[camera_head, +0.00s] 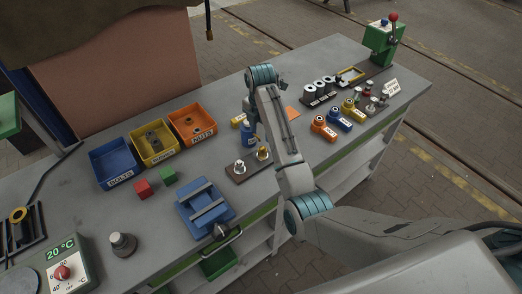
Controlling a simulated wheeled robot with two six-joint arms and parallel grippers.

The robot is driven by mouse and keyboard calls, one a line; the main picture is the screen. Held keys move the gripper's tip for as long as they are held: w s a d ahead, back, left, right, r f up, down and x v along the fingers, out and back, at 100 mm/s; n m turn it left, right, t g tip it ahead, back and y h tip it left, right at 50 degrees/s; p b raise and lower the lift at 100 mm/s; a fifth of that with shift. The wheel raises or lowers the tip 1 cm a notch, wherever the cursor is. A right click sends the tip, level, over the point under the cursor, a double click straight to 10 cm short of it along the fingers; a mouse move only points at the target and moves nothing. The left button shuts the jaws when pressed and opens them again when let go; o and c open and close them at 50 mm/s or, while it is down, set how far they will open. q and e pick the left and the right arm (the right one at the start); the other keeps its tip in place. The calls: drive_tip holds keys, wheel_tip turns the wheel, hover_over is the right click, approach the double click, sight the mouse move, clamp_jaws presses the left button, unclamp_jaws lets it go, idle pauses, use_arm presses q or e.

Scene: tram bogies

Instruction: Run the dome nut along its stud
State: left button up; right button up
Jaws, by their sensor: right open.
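A small dark brown board (248,175) lies on the bench near the middle. A silvery fitting (240,167) stands on its left part, and a brass-coloured piece (263,154) stands on its right part. These look like studs with nuts, but they are too small to tell which one is the dome nut or how far along its stud it sits. My right arm reaches in from the lower right, passing just right of the board. My right gripper (249,112) points down beyond the board, above a blue bottle; it is open, its fingertips hard to make out. My left gripper is out of view.
The blue bottle (248,132) stands behind the board. Blue (101,172), yellow (139,153) and orange (179,134) bins are at left. A blue fixture (205,207) sits front left of the board. Coloured fittings (323,128) and a green press (382,42) stand at right.

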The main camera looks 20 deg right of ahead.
sight(261, 150)
wheel_tip(261, 150, down, 2)
drive_tip(key=shift+b, duration=0.55)
wheel_tip(261, 150, down, 6)
drive_tip(key=p, duration=0.3)
drive_tip(key=shift+f, duration=0.9)
drive_tip(key=c, duration=1)
